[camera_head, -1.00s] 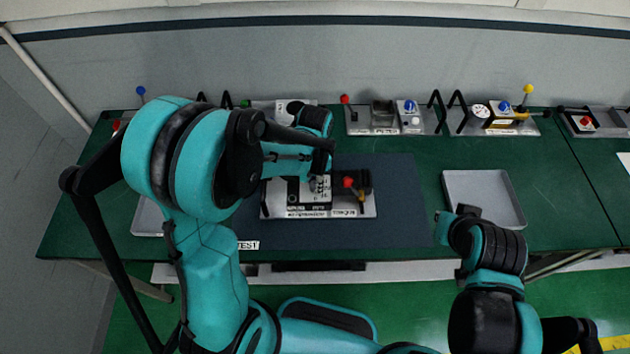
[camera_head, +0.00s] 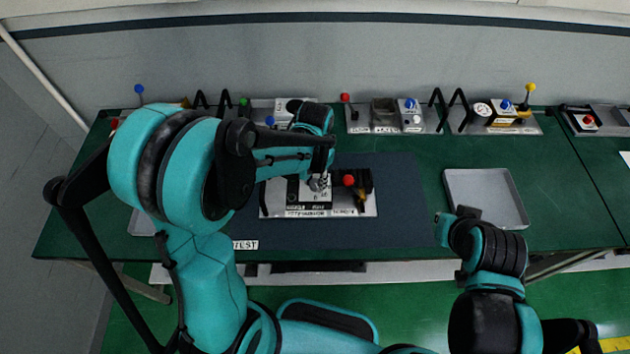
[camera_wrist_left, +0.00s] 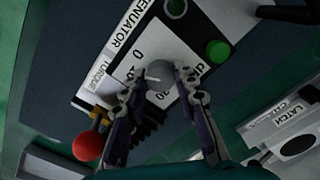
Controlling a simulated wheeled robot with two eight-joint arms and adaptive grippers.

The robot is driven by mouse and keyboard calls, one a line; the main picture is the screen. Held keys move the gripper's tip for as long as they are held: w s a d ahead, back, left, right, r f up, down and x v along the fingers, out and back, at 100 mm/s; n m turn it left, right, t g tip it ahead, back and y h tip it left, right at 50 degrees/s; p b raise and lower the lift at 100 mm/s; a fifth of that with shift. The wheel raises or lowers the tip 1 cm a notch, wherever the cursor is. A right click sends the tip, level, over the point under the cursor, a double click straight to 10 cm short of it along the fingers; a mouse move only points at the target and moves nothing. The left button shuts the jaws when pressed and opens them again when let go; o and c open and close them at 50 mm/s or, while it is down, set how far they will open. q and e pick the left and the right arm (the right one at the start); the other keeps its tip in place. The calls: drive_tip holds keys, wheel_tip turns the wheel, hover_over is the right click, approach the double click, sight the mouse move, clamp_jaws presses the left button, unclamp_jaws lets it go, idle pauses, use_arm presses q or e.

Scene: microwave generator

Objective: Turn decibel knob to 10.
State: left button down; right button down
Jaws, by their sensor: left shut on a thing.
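The decibel knob (camera_wrist_left: 159,73) is a small grey round knob on a white dial plate with numbers and "dB" in the left wrist view. My left gripper (camera_wrist_left: 160,82) has its two fingertips on either side of it, shut on it. In the head view my left gripper (camera_head: 320,182) reaches down onto the attenuator panel (camera_head: 290,212), and the knob is too small to make out there. The fingers cover part of the dial, so the knob's setting cannot be read. My right gripper (camera_head: 448,222) hangs apart, near the table's front edge; its jaws are unclear.
A red ball lever (camera_head: 349,180) stands right beside the left fingers; the wrist view also shows a green button (camera_wrist_left: 218,51) close by. An empty grey tray (camera_head: 483,197) lies to the right. Several other panels line the table's back. The dark mat (camera_head: 400,200) has free room.

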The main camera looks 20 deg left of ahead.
sight(315, 183)
use_arm(q)
drive_tip(key=shift+n+b, duration=0.3)
drive_tip(key=shift+n, duration=1.4)
drive_tip(key=c, duration=1.2)
unclamp_jaws()
drive_tip(key=shift+r, duration=0.1)
wheel_tip(315, 183, up, 12)
drive_tip(key=shift+f, duration=0.1)
